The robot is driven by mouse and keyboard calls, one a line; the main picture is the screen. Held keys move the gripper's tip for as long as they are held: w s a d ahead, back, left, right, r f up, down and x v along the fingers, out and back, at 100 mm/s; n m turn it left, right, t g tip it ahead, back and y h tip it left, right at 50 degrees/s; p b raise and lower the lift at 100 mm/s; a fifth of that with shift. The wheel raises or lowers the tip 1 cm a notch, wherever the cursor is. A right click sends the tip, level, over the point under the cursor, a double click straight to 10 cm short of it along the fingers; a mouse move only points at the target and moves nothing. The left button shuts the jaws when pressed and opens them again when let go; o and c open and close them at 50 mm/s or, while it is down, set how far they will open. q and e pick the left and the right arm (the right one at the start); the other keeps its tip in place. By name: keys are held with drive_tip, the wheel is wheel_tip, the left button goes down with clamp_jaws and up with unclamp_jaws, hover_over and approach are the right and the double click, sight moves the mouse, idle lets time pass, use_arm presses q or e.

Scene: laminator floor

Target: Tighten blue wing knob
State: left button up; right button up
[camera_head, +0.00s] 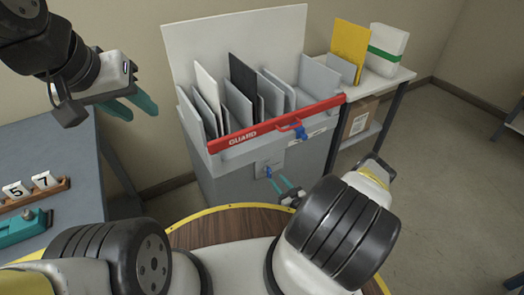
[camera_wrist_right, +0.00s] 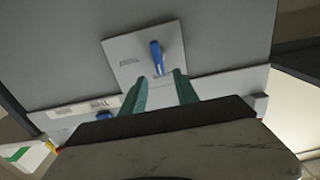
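A blue knob (camera_head: 268,171) sits on a small light plate on the front of the grey bin cabinet (camera_head: 225,185). In the right wrist view the same knob (camera_wrist_right: 157,57) looks like a narrow upright blue tab on its square plate (camera_wrist_right: 135,50). My right gripper (camera_head: 283,184) is just in front of it, its teal fingers apart and empty, with the knob beyond the fingertips. Another blue piece (camera_head: 300,132) hangs at the red guard bar's latch. I cannot tell its exact shape. My left gripper (camera_head: 133,105) is open and empty, up at the left, away from the cabinet.
The red GUARD bar (camera_head: 260,131) crosses the cabinet's top front, with several grey panels standing behind it. A shelf (camera_head: 385,80) with a yellow folder stands at right. A table (camera_head: 45,145) with number tiles and a teal tool is at left. Floor at right is clear.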

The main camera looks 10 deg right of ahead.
sight(271, 172)
drive_tip(key=x, duration=0.6)
drive_tip(key=shift+w, duration=0.2)
drive_tip(key=shift+c, duration=0.3)
clamp_jaws()
